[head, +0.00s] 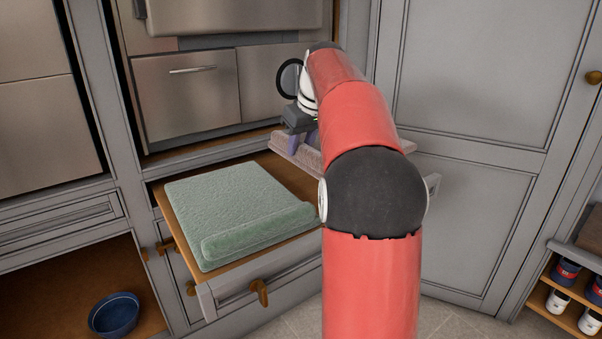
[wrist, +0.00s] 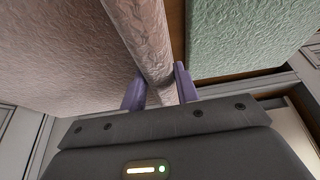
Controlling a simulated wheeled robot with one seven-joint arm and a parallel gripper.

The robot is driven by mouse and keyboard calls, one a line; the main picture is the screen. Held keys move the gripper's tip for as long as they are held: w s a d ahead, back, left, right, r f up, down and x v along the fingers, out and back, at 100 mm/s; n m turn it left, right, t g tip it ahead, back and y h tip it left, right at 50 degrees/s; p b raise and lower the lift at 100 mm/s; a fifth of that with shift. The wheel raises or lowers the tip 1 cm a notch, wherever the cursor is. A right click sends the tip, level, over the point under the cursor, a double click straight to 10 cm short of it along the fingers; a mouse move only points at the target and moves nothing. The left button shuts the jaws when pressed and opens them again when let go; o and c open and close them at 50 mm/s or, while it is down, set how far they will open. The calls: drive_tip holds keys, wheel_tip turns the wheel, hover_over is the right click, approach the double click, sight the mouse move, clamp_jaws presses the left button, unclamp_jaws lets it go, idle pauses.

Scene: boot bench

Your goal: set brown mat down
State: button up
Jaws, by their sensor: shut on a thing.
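The brown mat shows as a pinkish-brown textured sheet (wrist: 70,50) with a raised, roll-like edge in the wrist view. My gripper (wrist: 158,88) has its two purple fingers on either side of that roll and is shut on it. In the head view a strip of the brown mat (head: 290,153) shows behind my arm, at the back right of the pulled-out drawer. My gripper (head: 312,139) is above it there, partly hidden by the arm. I cannot tell whether the mat touches the drawer's surface.
A green mat (head: 225,200) with a thick front roll lies on the pulled-out wooden drawer (head: 180,222), beside the brown mat. A blue bowl (head: 115,314) sits in the lower left compartment. Cans (head: 567,270) stand on shelves at the right. Closed cabinet doors stand behind.

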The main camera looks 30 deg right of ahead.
sight(301, 165)
drive_tip(key=shift+f+b, duration=0.45)
drive_tip(key=shift+f, duration=2.55)
drive_tip(key=o, duration=1.1)
drive_tip(key=p+v, duration=0.2)
drive_tip(key=v, duration=1)
drive_tip(key=shift+w, duration=0.1)
